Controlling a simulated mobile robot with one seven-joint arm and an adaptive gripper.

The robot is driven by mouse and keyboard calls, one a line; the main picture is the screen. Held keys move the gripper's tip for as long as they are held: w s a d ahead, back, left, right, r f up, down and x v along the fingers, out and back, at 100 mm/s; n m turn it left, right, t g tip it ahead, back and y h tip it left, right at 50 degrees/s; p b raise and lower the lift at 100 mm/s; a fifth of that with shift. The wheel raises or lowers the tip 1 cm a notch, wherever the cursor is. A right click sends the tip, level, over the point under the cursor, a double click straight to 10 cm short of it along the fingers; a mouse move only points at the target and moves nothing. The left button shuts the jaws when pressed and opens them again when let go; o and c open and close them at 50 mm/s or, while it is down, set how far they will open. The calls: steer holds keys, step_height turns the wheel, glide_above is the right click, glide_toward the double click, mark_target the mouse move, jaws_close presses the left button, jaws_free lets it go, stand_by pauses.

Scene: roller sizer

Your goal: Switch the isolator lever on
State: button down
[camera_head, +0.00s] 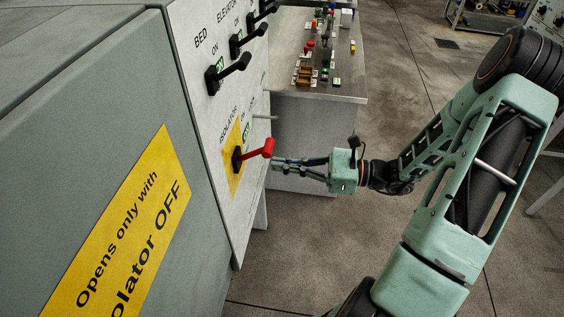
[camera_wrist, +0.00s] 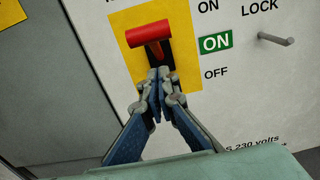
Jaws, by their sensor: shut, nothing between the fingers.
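The isolator lever (camera_head: 262,151) has a red handle on a black base and sits on a yellow plate (camera_head: 232,175) low on the grey panel. In the wrist view the red handle (camera_wrist: 148,34) lies near the top, level with the space between the printed ON and OFF or slightly above. A green ON label (camera_wrist: 216,43) shows to its right. My gripper (camera_head: 276,163) is shut and empty, its fingertips just below the handle in the wrist view (camera_wrist: 159,75). I cannot tell whether they touch the lever.
Several black levers (camera_head: 229,72) stick out of the panel above. A metal peg (camera_wrist: 276,40) juts out right of the lever, by the word LOCK. A bench with small parts (camera_head: 330,75) stands behind. The floor around my arm is clear.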

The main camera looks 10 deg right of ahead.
steer(key=b+v, duration=0.2)
steer(key=v, duration=0.7)
steer(key=shift+d+b, duration=0.25)
steer(key=shift+b, duration=0.05)
steer(key=shift+f, duration=0.15)
